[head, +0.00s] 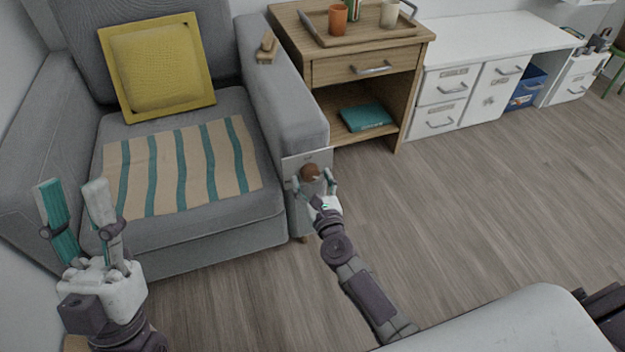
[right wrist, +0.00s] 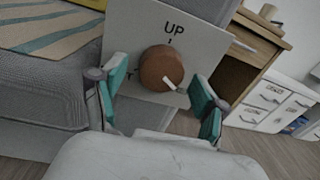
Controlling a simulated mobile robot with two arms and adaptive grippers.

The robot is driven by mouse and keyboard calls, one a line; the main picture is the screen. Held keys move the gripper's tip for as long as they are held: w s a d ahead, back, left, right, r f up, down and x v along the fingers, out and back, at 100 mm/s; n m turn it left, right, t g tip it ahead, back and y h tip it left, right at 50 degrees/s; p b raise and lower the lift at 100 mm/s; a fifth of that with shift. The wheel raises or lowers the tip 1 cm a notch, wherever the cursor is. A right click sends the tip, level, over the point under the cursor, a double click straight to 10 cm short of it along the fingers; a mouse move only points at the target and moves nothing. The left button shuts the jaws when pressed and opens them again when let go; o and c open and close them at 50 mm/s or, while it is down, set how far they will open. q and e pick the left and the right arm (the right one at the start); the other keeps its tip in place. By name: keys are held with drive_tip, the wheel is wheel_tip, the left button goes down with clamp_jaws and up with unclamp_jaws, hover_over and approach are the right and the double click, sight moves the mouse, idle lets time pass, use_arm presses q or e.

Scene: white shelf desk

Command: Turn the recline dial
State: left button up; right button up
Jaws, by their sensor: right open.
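The recline dial (right wrist: 160,68) is a round brown knob with a white pointer mark, set on a pale plate (right wrist: 123,28) marked "UP". The pointer aims to the lower right in the right wrist view. The dial also shows in the head view (head: 311,172), on the front of the grey armchair's (head: 218,218) right armrest. My right gripper (right wrist: 157,103) is open, its teal-padded fingers on either side of the dial with gaps visible; contact cannot be told. My left gripper (head: 76,210) is open and empty, raised in front of the chair's left side.
A yellow cushion (head: 158,65) and a striped cloth (head: 182,165) lie on the chair. A wooden cabinet (head: 365,50) with a tray on top stands right of the armrest, white drawers (head: 443,100) beyond. The wooden floor (head: 450,210) at right is clear.

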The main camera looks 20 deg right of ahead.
drive_tip(key=c, duration=1.2)
drive_tip(key=shift+o, duration=0.2)
